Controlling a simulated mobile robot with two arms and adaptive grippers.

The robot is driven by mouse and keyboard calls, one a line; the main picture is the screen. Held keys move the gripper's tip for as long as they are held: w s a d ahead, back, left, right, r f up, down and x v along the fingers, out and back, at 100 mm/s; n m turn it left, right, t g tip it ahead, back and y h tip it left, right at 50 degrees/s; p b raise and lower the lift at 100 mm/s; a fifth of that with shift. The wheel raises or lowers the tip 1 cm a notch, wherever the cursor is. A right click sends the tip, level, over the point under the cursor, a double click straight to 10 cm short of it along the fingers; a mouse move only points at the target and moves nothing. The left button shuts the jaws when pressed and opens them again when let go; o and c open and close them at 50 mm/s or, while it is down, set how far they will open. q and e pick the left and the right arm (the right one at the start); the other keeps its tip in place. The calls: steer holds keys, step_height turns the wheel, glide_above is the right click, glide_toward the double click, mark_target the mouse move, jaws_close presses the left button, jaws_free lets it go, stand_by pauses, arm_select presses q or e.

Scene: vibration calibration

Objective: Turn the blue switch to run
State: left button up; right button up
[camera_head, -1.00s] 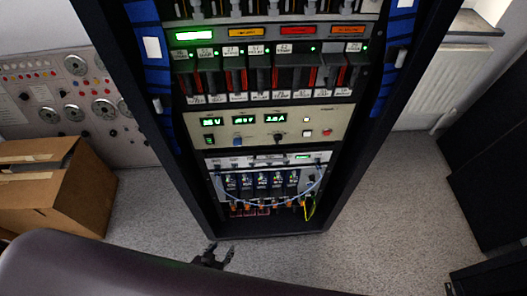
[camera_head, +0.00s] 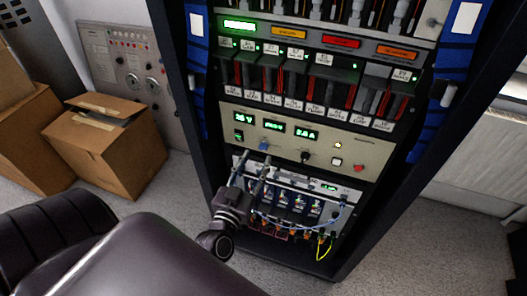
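The blue switch (camera_head: 263,145) is a small knob on the beige control panel (camera_head: 340,140) in the rack, below the lit green displays. My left gripper (camera_head: 255,162) is in front of the rack with its fingers pointing up at the panel. Its two thin fingers are apart with nothing between them. The fingertips are just below the blue switch; whether they touch it I cannot tell. The switch's exact setting is too small to read. My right gripper is not in view.
A black knob (camera_head: 306,157), a white button (camera_head: 337,161) and a red button (camera_head: 359,168) share the panel. Below it is a lower unit with blue modules and looping cables (camera_head: 300,220). Cardboard boxes (camera_head: 105,145) stand at left.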

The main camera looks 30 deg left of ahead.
mark_target(262, 150)
arm_select(q)
steer(key=x, duration=0.3)
steer(key=shift+w, duration=0.35)
steer(key=shift+w+a, duration=0.1)
steer(key=shift+w, duration=0.4)
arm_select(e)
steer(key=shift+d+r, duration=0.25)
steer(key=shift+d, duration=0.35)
arm_select(q)
jaws_close()
